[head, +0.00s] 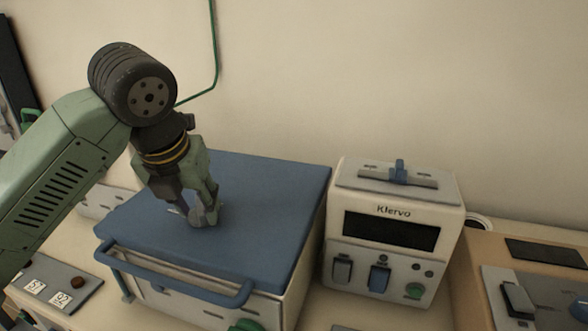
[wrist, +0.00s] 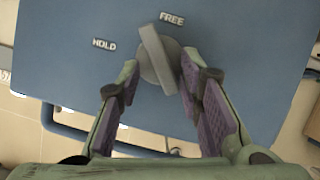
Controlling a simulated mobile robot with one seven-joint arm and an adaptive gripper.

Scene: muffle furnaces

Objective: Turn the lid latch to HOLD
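The lid latch (wrist: 158,56) is a grey round knob with a raised bar, on the blue lid (head: 270,190) of a furnace. In the wrist view its bar's upper end points between the HOLD label (wrist: 104,44) and the FREE label (wrist: 172,19), nearer FREE. My gripper (wrist: 158,68) is over the lid with its fingers apart, one on each side of the latch. The right fingertip overlaps the knob's edge in the picture; I cannot tell whether either finger touches it. In the head view my gripper (head: 203,214) points down and largely hides the latch.
A blue handle (head: 180,281) runs along the lid's front. A white Klervo unit (head: 388,262) with a dark display stands to the right. A control panel (head: 55,286) lies at the lower left. The wall behind is mostly bare, with a green cable.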

